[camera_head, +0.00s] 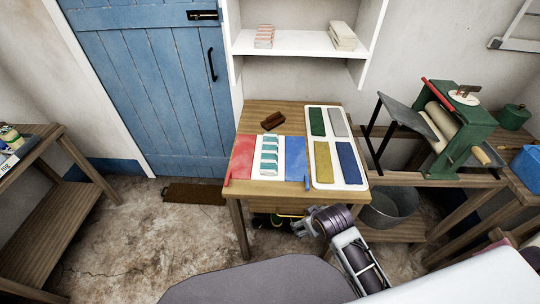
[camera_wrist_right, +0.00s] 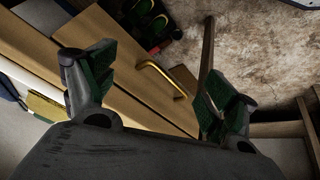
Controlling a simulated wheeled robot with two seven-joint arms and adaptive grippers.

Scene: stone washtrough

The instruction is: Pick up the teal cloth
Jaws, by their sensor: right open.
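On the wooden table, a white tray (camera_head: 311,166) holds a dark green folded cloth (camera_head: 317,122) at its far left, beside grey, mustard and blue ones. Left of the tray, a white board (camera_head: 257,172) carries a row of teal-and-white pieces (camera_head: 269,155). I cannot tell for certain which of these is the teal cloth. My right gripper (camera_head: 303,226) is below and in front of the table's front edge, apart from the cloths. In the right wrist view my right gripper (camera_wrist_right: 155,90) is open and empty, facing the drawer front. My left gripper is not in view.
A drawer with a brass handle (camera_wrist_right: 160,78) is under the tabletop. A red panel (camera_head: 242,158) and a blue panel (camera_head: 296,160) flank the board. A brown block (camera_head: 272,121) lies behind. A green mangle (camera_head: 455,130) and a metal bucket (camera_head: 388,208) stand right.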

